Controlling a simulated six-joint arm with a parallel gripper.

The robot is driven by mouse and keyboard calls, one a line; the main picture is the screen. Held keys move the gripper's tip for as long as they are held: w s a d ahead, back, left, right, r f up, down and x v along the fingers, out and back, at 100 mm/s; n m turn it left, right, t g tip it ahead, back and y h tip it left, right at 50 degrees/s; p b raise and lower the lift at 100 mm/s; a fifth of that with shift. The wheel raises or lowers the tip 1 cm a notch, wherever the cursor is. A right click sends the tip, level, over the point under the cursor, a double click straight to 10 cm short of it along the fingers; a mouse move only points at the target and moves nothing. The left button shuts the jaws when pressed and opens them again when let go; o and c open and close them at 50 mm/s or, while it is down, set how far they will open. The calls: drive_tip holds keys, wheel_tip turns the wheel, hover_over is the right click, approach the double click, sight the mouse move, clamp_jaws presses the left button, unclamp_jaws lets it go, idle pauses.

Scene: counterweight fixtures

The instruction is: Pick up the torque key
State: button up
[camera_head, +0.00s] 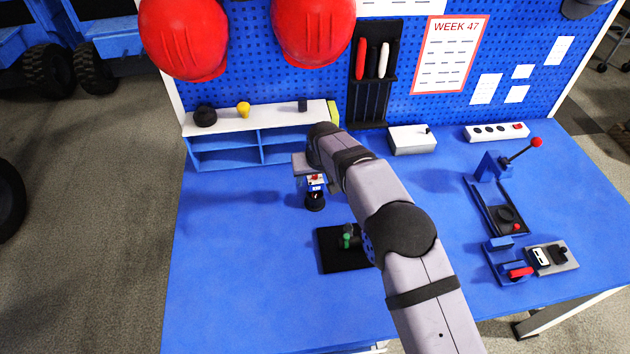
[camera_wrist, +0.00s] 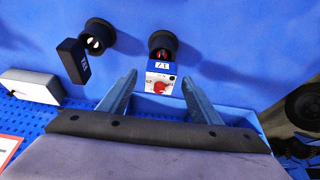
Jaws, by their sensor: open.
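I cannot tell for sure which thing is the torque key. A small blue piece with a white label and a red knob (camera_wrist: 160,78) shows between my fingers in the wrist view; in the head view it (camera_head: 316,184) shows just below my gripper. A round black holder (camera_head: 315,203) is beneath it and also shows in the wrist view (camera_wrist: 163,40). My gripper (camera_wrist: 160,84) is open, one finger on each side of the labelled piece, with no clear contact. In the head view, my gripper is mostly hidden by my arm.
A black plate (camera_head: 333,262) carries a green-topped part (camera_head: 347,238), partly hidden by my arm. A blue and white shelf (camera_head: 222,152) stands behind. A white box (camera_head: 411,139) and lever fixtures (camera_head: 492,210) are right. The table's left front is clear.

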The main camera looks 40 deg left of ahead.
drive_tip(key=shift+x, duration=1.1)
drive_tip(key=c, duration=1.4)
drive_tip(key=shift+r, duration=0.1)
wheel_tip(320, 180, up, 10)
drive_tip(key=b, duration=0.2)
drive_tip(key=shift+b, duration=0.35)
drive_tip(key=o, duration=0.5)
clamp_jaws()
